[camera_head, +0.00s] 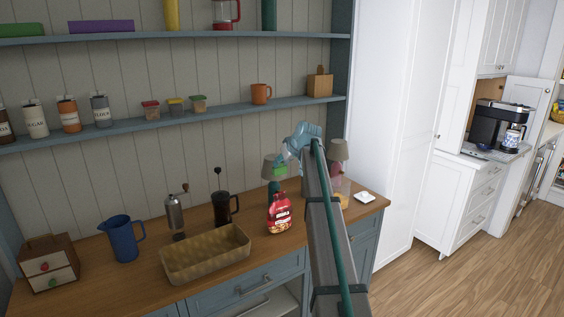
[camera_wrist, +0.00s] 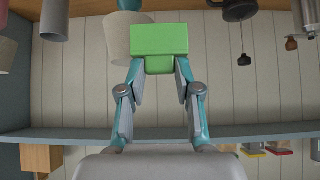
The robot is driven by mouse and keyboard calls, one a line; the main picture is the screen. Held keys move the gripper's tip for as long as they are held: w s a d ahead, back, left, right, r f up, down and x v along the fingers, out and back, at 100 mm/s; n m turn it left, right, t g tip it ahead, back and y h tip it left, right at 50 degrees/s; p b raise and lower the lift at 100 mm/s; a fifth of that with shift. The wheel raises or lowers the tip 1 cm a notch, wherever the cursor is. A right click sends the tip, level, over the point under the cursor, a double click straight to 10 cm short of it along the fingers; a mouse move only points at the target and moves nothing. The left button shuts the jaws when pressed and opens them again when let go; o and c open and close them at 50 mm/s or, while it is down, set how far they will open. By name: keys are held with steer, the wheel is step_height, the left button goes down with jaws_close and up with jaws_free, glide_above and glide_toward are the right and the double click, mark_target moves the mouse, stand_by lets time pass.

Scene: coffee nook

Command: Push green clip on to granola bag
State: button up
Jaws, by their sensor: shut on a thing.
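The green clip (camera_wrist: 160,40) is a bright green block held between the two fingertips of my gripper (camera_wrist: 160,72) in the wrist view. In the head view the green clip (camera_head: 279,171) shows below my gripper (camera_head: 287,155), partly in front of a beige lamp-like shade. The granola bag (camera_head: 279,213) is a red bag with a pale label, standing upright on the wooden counter. The clip is above the bag and appears apart from it. The bag cannot be made out in the wrist view.
A tan basket (camera_head: 205,254) sits left of the bag, with a dark French press (camera_head: 222,208) and a grey grinder (camera_head: 175,216) behind it. A blue pitcher (camera_head: 122,238) stands farther left. A white dish (camera_head: 365,197) lies at right. My arm hides part of the counter.

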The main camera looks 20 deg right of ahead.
step_height(320, 180, down, 7)
steer(key=b, duration=0.3)
steer(key=shift+f, duration=0.15)
stand_by(0.4)
steer(key=shift+f+b, duration=0.85)
steer(key=shift+f, duration=0.7)
stand_by(2.5)
steer(key=o, duration=0.9)
steer(key=shift+c, duration=0.2)
steer(key=shift+s, duration=0.1)
steer(key=v, duration=1.2)
